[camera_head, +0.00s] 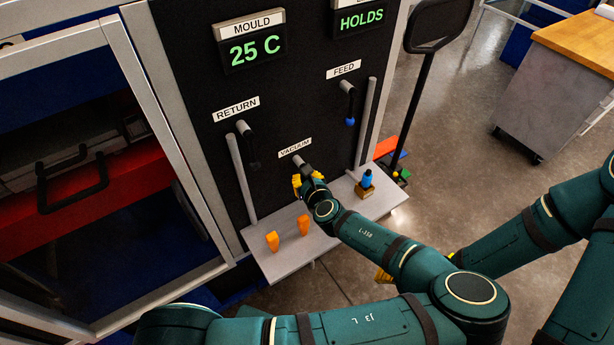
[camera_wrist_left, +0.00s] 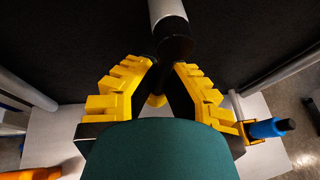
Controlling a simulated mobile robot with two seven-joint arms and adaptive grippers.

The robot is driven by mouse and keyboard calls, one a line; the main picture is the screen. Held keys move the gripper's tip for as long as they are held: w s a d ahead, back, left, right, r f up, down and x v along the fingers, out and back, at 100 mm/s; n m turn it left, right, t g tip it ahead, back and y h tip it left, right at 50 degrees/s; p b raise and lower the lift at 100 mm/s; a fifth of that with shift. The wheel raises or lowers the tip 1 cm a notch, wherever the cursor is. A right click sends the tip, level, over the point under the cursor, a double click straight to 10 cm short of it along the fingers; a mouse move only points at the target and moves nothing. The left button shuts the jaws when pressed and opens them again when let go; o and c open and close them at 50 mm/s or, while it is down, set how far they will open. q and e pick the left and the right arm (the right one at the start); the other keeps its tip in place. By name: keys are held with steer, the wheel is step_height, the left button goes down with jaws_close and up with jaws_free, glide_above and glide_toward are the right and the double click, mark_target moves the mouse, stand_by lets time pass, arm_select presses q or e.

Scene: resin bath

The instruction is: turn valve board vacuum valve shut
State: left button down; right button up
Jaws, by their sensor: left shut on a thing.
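The vacuum valve (camera_head: 299,161) sits low on the black valve board (camera_head: 290,100), under a VACUUM label. In the left wrist view its grey stem and black hub (camera_wrist_left: 173,40) stand between my yellow fingers, with a yellow piece below the hub. My left gripper (camera_head: 309,182) is shut on the valve's handle, which the fingers and wrist mostly hide. My right gripper (camera_head: 384,276) shows only as yellow bits beyond my left arm, low and away from the board; its jaws are hidden.
The return valve (camera_head: 247,140) and feed valve (camera_head: 348,100) flank the vacuum valve, with grey vertical pipes. A grey shelf (camera_head: 285,262) below carries two orange pieces (camera_head: 288,233) and a blue-topped brass fitting (camera_head: 366,183). A wood-topped cabinet (camera_head: 560,95) stands right.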

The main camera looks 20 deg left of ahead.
arm_select(q)
steer(key=shift+s+a, duration=0.1)
steer(key=shift+a, duration=0.05)
stand_by(0.4)
steer(key=c, duration=1)
jaws_free()
